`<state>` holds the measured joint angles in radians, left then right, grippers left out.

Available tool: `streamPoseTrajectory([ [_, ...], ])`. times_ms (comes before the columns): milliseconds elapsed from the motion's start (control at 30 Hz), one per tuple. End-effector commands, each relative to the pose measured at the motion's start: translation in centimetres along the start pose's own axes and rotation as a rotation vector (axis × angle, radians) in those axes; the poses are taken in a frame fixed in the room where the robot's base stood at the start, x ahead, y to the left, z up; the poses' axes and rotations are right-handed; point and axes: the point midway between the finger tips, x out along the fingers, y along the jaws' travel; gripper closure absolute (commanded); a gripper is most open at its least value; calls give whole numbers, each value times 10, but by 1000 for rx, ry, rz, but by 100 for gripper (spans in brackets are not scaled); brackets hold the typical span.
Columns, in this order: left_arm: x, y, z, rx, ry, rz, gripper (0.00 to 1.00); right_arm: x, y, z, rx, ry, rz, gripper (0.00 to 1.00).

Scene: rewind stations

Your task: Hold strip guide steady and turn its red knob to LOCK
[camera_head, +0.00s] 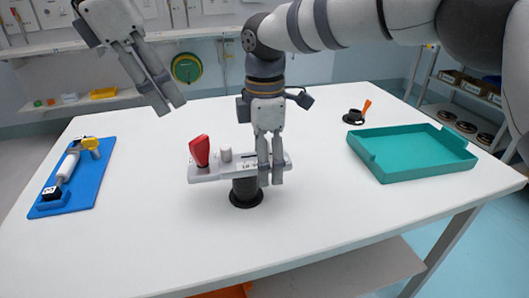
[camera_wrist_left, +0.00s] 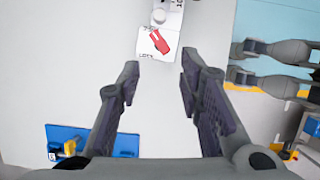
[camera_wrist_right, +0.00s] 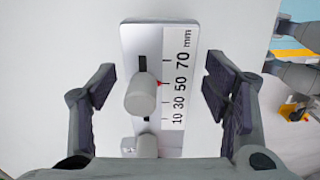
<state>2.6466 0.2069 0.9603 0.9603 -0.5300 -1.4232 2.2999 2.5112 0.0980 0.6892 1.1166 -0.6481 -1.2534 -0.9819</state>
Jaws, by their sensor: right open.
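The strip guide (camera_head: 222,172) is a pale bar on a black stand (camera_head: 246,193), with a red knob (camera_head: 200,151) upright at its left end. My right gripper (camera_head: 270,178) points down at the bar's right part. In the right wrist view its open fingers are on either side of the guide (camera_wrist_right: 175,125), with gaps to both edges. My left gripper (camera_head: 168,105) is raised behind and left of the knob, open and empty. In the left wrist view the knob (camera_wrist_left: 160,42) sits slanted beyond the fingertips, beside small lettering; LOCK seems the lower label, and its exact setting is unclear.
A blue tray (camera_head: 101,172) with a white and yellow tool lies at the left. An empty teal tray (camera_head: 364,158) stands at the right, with a small black item with an orange handle (camera_head: 355,117) behind it. The white table (camera_head: 330,225) is clear in front.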

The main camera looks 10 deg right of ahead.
Motion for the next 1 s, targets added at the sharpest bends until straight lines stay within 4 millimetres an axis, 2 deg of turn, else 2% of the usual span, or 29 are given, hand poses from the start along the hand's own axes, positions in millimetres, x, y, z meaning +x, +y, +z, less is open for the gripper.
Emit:
streamPoseTrajectory([
  [33,0,0,0,0,0,0,67,0,0,0,0,0,0,35],
  [300,0,0,0,0,0,0,67,0,0,0,0,0,0,95],
  [367,0,0,0,2,-4,-1,78,0,0,0,0,0,0,95],
  [467,5,-4,7,39,-91,-15,79,0,0,0,0,0,0,95],
  [567,10,-15,27,109,-336,-26,79,0,0,0,0,-1,0,95],
  [600,9,-21,37,123,-466,-14,79,0,0,0,1,-1,0,95],
  [667,1,-27,48,110,-657,29,79,0,0,0,1,-1,0,95],
  [733,-10,-28,49,45,-836,110,79,0,0,0,0,-1,0,95],
  [800,-16,-27,38,-63,-946,205,79,0,0,0,1,-1,0,95],
  [867,-14,-27,21,-169,-981,281,79,0,0,0,0,0,0,95],
  [1000,9,-41,-28,-369,-919,391,79,0,0,0,0,0,0,95],
])
